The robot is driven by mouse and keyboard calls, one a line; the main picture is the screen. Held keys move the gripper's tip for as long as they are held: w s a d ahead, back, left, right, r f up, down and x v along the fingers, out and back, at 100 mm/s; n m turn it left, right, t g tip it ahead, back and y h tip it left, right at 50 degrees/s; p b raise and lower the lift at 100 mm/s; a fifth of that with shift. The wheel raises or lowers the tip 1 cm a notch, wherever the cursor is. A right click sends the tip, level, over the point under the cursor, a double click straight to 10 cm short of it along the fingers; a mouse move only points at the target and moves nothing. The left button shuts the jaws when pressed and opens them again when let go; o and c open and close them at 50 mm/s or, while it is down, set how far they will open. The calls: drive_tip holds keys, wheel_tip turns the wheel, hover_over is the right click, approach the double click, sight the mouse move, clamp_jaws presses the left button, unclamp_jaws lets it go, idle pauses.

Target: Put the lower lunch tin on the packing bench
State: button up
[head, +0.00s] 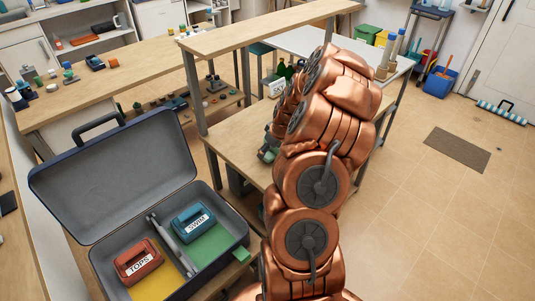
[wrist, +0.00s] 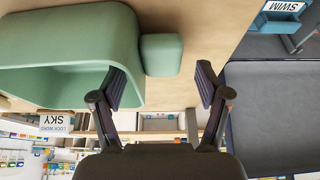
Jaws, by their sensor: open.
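Two labelled tins lie in the open dark blue case (head: 105,270): a red one marked TOPS (head: 139,262) and a blue one marked SWIM (head: 193,223). The SWIM tin also shows at the top right of the wrist view (wrist: 283,8). A large pale green rounded thing (wrist: 70,35), with a small green block (wrist: 161,55) beside it, is close to my gripper in the wrist view. I cannot tell whether it is a lunch tin. My gripper (wrist: 165,86) is open, its fingers apart near the small block. A wooden bench (head: 240,148) stands behind the case; my arm hides part of it.
A raised wooden shelf (head: 265,28) runs over the bench. The case's lid (head: 115,175) stands open at the left. A sign reading LOCK WORD SKY (wrist: 58,123) appears upside down in the wrist view. The tiled floor at right is mostly clear, with a mat (head: 457,149).

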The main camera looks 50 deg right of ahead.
drive_tip(key=b+v, duration=0.2)
drive_tip(key=v, duration=0.7)
drive_tip(key=shift+a+r, duration=0.2)
drive_tip(key=s+a+r+n+g+y, duration=0.1)
drive_tip(key=s+a+r, duration=0.15)
drive_tip(key=a, duration=0.95)
drive_tip(key=s+a+r+n+g, duration=0.15)
drive_tip(key=a+r, duration=0.25)
drive_tip(key=a, duration=0.8)
drive_tip(key=s+a+g, duration=0.1)
drive_tip(key=s+a, duration=0.3)
drive_tip(key=s, duration=0.3)
drive_tip(key=s+a+r+m+g, duration=0.1)
drive_tip(key=s+a, duration=0.3)
drive_tip(key=s, duration=0.3)
drive_tip(key=s+a+m+g+h, duration=0.1)
drive_tip(key=s+a+g, duration=0.1)
drive_tip(key=s+a, duration=0.3)
drive_tip(key=s, duration=0.3)
drive_tip(key=shift+r, duration=0.4)
drive_tip(key=shift+c, duration=0.4)
